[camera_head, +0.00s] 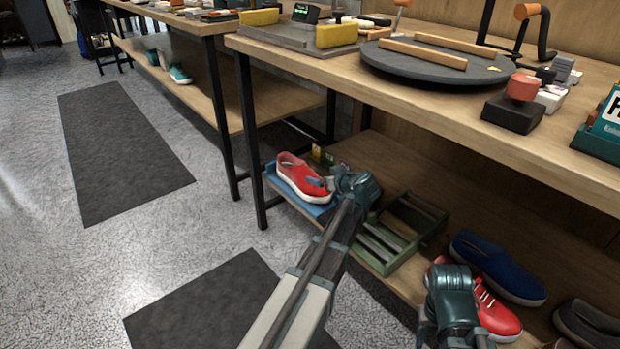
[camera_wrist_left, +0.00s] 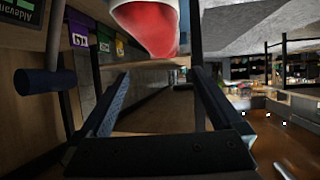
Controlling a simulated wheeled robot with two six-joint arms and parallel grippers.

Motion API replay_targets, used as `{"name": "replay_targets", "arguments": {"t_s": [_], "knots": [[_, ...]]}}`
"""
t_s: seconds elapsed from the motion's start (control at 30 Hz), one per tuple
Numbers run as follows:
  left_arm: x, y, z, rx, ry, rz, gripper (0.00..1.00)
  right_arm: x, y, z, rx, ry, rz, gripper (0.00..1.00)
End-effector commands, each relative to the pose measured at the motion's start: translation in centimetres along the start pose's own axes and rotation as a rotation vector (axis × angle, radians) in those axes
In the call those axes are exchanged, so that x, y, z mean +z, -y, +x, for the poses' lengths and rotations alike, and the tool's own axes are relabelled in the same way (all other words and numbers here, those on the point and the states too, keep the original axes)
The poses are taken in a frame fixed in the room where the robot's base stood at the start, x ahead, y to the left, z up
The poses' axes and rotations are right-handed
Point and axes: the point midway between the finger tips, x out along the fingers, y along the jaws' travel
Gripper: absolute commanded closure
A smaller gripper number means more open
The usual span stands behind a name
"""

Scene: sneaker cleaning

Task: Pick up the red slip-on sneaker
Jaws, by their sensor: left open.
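The red slip-on sneaker (camera_head: 300,177) has a white sole and sits on a blue support (camera_head: 316,210) at the left end of the low shelf. My left gripper (camera_head: 345,185) is at the sneaker's right side, and its wrist hides part of that area. In the left wrist view, the left gripper (camera_wrist_left: 160,75) is open with nothing between its fingers. The sneaker's red and white end (camera_wrist_left: 150,30) shows at the top of that view, ahead of the fingers. My right gripper (camera_head: 455,300) is low at the right, in front of a red laced sneaker (camera_head: 497,312); its jaws are unclear.
A green slotted rack (camera_head: 402,235) stands right of the left gripper. A blue shoe (camera_head: 497,267) and a dark shoe (camera_head: 590,322) lie farther right. The tabletop (camera_head: 430,105) overhangs the shelf, and a black table leg (camera_head: 250,140) stands left of the sneaker.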

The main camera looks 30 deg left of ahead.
Motion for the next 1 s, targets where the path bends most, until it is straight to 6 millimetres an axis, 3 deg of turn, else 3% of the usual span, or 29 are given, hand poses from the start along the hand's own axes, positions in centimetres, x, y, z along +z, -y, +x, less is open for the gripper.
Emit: {"name": "replay_targets", "arguments": {"t_s": [0.37, 0.8, 1.0], "knots": [[0.1, 0.0, 1.1, -0.001, -0.002, -0.003, 0.00, 0.0, 0.1, 0.6, 0.000, 0.000, 0.000, 0.50], [0.2, -0.1, 8.4, -0.001, -0.002, -0.004, 0.00, -0.2, 0.4, 3.9, 0.000, 0.000, 0.000, 0.50], [0.0, 0.1, 8.8, 0.000, -0.002, -0.002, 0.00, -0.2, 0.4, 3.9, 0.000, 0.000, 0.000, 0.50]]}}
